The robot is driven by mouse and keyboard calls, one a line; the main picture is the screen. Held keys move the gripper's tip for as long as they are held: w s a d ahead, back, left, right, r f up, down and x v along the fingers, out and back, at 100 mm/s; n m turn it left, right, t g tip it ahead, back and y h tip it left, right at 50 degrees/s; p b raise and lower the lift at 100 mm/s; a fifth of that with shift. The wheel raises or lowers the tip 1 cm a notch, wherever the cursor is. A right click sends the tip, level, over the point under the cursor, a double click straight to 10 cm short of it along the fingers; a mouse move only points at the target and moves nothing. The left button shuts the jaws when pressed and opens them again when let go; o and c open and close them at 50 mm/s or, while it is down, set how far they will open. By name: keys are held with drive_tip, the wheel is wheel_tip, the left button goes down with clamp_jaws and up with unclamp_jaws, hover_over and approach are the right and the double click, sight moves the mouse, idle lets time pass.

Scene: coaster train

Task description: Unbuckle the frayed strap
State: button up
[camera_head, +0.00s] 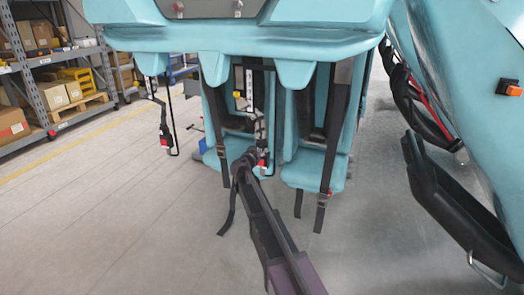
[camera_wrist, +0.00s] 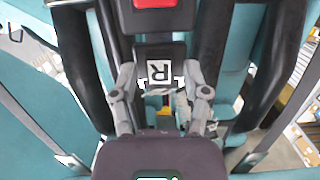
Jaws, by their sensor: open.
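In the wrist view, my gripper (camera_wrist: 160,74) is open, with one finger on each side of a black buckle piece marked with a white R label (camera_wrist: 159,72). I cannot tell whether the fingers touch it. A red button (camera_wrist: 154,3) shows at the top edge. Pale, ragged fibres mark the frayed strap (camera_wrist: 182,106) between the fingers, partly hidden by my gripper. In the head view, my gripper (camera_head: 249,158) is at the middle seat, beside a red-and-black buckle (camera_head: 263,163). The strap with the pale patch (camera_head: 259,128) runs down to there.
Teal seats (camera_head: 318,170) with black straps hang on both sides of my arm. A loose strap end (camera_head: 227,215) dangles left of it. A black padded restraint (camera_head: 450,205) is at right. Shelves with boxes (camera_head: 50,95) stand at left. The floor at left is clear.

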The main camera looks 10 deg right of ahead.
sight(262, 136)
clamp_jaws()
drive_tip(key=shift+r, duration=0.2)
drive_tip(key=shift+r+p, duration=2.25)
drive_tip(key=shift+p, duration=0.2)
drive_tip(key=shift+w+a, duration=0.1)
drive_tip(key=shift+a, duration=0.05)
drive_tip(key=w+a, duration=0.4)
drive_tip(key=a, duration=0.4)
drive_tip(key=shift+w+a, duration=0.15)
drive_tip(key=shift+a, duration=0.2)
idle(0.6)
idle(1.3)
